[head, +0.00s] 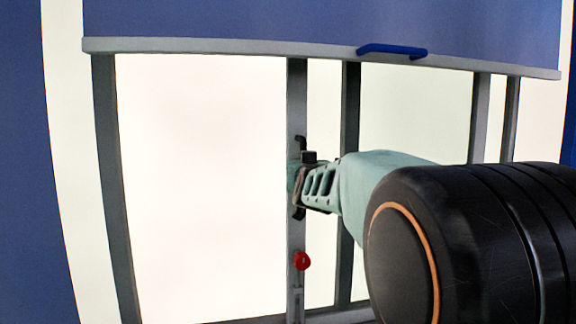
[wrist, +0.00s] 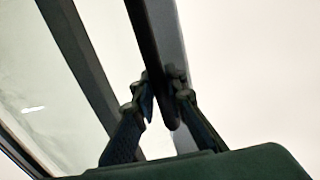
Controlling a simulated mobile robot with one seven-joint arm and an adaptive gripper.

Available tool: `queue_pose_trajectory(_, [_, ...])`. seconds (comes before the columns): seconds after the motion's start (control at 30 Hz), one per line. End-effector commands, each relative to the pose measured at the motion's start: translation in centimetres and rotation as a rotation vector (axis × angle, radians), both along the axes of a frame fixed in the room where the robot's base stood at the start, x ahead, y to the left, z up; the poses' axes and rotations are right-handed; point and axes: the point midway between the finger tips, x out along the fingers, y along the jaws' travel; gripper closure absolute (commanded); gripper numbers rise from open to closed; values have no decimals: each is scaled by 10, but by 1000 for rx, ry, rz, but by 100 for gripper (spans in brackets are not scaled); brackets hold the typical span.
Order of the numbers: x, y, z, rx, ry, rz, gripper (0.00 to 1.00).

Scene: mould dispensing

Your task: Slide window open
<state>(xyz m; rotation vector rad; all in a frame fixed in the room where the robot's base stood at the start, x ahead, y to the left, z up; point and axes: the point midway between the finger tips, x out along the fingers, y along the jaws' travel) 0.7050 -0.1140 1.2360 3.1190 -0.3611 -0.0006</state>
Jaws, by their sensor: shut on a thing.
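The window has a grey frame with bright panes (head: 200,180). A grey upright stile (head: 297,95) runs down its middle, with a second stile (head: 350,105) a little to the right. A dark vertical handle (head: 300,142) is on the middle stile; it also shows in the wrist view (wrist: 148,35). My gripper (head: 298,178) reaches in from the right and is shut on the handle, with its ends showing above and below. In the wrist view my gripper's fingers (wrist: 162,92) sit either side of the handle's lower end.
A red knob (head: 301,261) is on the middle stile below my gripper. A blue panel with a grey bottom rail (head: 210,46) and a blue handle (head: 392,50) spans the top. Blue wall (head: 25,180) is at the left.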

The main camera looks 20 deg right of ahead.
Motion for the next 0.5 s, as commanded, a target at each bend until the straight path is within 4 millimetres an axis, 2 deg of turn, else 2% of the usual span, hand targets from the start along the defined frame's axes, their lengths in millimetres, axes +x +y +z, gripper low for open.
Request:
queue_pose_trajectory(0.23, [0,-2,2,-1,-5,-4,100])
queue_pose_trajectory(0.27, [0,-2,2,-1,-5,-4,86])
queue_pose_trajectory(0.4, [0,-2,2,-1,-4,-3,71])
queue_pose_trajectory(0.5, [0,-1,1,-1,-3,-2,71])
